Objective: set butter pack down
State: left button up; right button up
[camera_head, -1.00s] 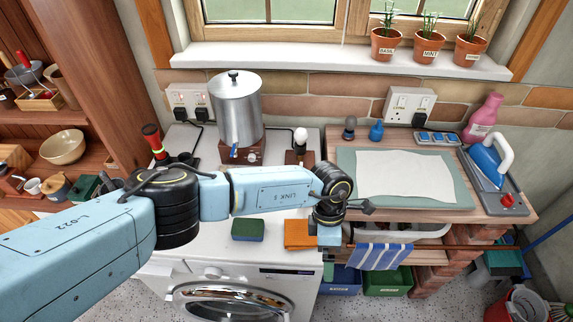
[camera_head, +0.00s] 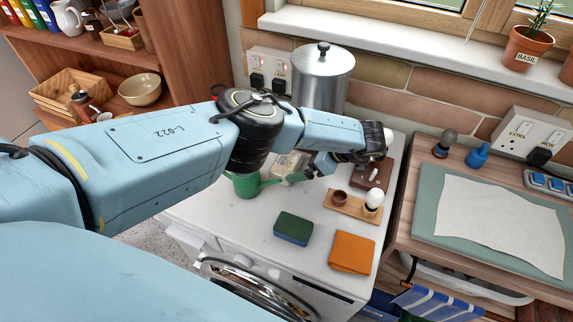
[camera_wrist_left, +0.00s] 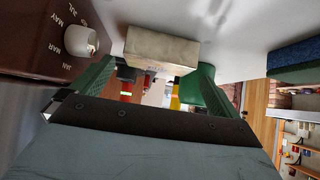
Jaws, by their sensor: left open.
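The butter pack (camera_head: 289,164), a pale cream block, rests on the white top of the washing machine, partly hidden behind my left arm in the head view. In the left wrist view the butter pack (camera_wrist_left: 162,47) lies against the white surface, just beyond my fingertips. My left gripper (camera_head: 312,168) is beside the pack, to its right in the head view. In the wrist view the green-padded fingers of my left gripper (camera_wrist_left: 150,80) are spread apart with nothing clamped between them. My right gripper is not in view.
A green watering can (camera_head: 247,184) stands close to the pack. A brown box with a dial (camera_head: 372,174) and a wooden tray (camera_head: 345,208) with a white bulb-shaped item are to the right. A green-blue sponge (camera_head: 293,228) and orange cloth (camera_head: 352,252) lie in front.

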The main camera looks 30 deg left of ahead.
aim_at(292, 163)
pick_arm(q)
jog(key=shift+x, duration=3)
jog(key=c, duration=1)
jog(key=shift+o, duration=0.2)
jog(key=shift+r, duration=0.1)
